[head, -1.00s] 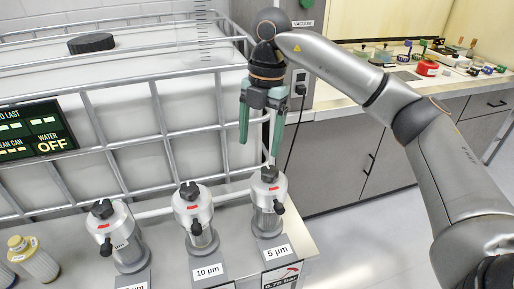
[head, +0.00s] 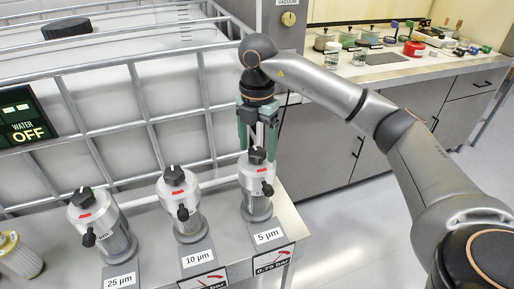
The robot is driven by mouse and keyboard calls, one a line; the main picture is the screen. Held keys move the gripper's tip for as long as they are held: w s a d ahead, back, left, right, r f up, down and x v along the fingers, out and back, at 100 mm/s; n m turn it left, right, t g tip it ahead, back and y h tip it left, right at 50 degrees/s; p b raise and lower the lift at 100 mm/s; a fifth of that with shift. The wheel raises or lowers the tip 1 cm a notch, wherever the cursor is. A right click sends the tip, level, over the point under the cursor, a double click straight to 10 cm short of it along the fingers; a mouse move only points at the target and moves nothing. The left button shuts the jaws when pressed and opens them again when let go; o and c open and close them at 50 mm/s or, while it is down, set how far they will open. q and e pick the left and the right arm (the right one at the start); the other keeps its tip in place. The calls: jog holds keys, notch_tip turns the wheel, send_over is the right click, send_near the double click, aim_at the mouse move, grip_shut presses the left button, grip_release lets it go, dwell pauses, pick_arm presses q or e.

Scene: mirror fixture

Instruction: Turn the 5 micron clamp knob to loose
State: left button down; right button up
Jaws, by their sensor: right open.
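The 5 micron filter housing (head: 255,178) stands at the right end of the row, behind its "5 µm" label (head: 268,236). It has a black knob (head: 257,155) on top, a red mark below that, and a second black knob (head: 267,188) on its front right side. I cannot tell which one is the clamp knob. My right gripper (head: 257,148) points down just above the housing, its green fingers open on either side of the top knob. I cannot tell whether they touch it. My left gripper is not in view.
The 10 µm housing (head: 180,205) and the 25 µm housing (head: 98,222) stand to the left. A metal cage (head: 150,120) around a white tank rises behind. A "0.75 bar" sign (head: 272,262) is at the bench front. A worktop (head: 420,68) with jars lies at the back right.

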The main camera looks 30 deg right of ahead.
jog(key=shift+f, duration=0.3)
grip_shut()
dwell(0.6)
